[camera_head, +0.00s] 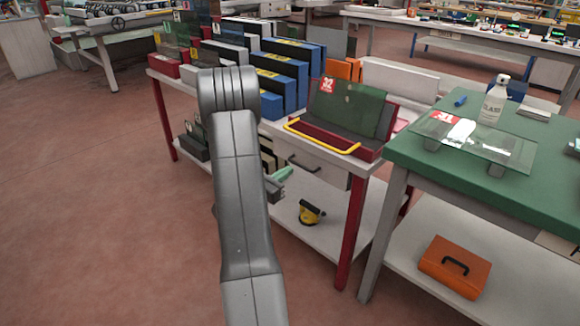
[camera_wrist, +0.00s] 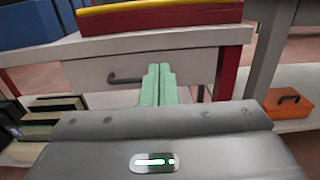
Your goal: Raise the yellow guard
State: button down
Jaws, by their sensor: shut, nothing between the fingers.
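The yellow guard (camera_head: 321,139) is a bar along the front of a dark red machine (camera_head: 368,154), which holds a green glass sheet (camera_head: 345,106) marked 32. The machine sits on a white table with red legs. The guard is lowered, and part of it shows at the top of the wrist view (camera_wrist: 150,6). My gripper (camera_head: 286,173) is below the tabletop level in the picture, in front of the drawer and apart from the guard. In the wrist view its green fingers (camera_wrist: 159,70) are together and empty, pointing toward the drawer front.
A white drawer (camera_head: 320,170) with a dark handle (camera_wrist: 125,79) is under the tabletop. Blue and dark racks (camera_head: 283,78) stand left of the machine. A green table (camera_head: 420,160) with glass and a spray bottle (camera_head: 493,100) is at right. Open floor lies at left.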

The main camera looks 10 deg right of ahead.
jog(key=w+d+r+b, duration=0.1)
jog(key=w+d+r, duration=0.3)
jog(key=d, duration=0.3)
jog(key=shift+w+d+r, duration=0.15)
jog(key=shift+w+r, duration=0.05)
jog(key=shift+w, duration=0.6)
jog(key=shift+r+y+p, duration=0.3)
jog(key=shift+r+p, duration=0.1)
jog(key=shift+p, duration=0.25)
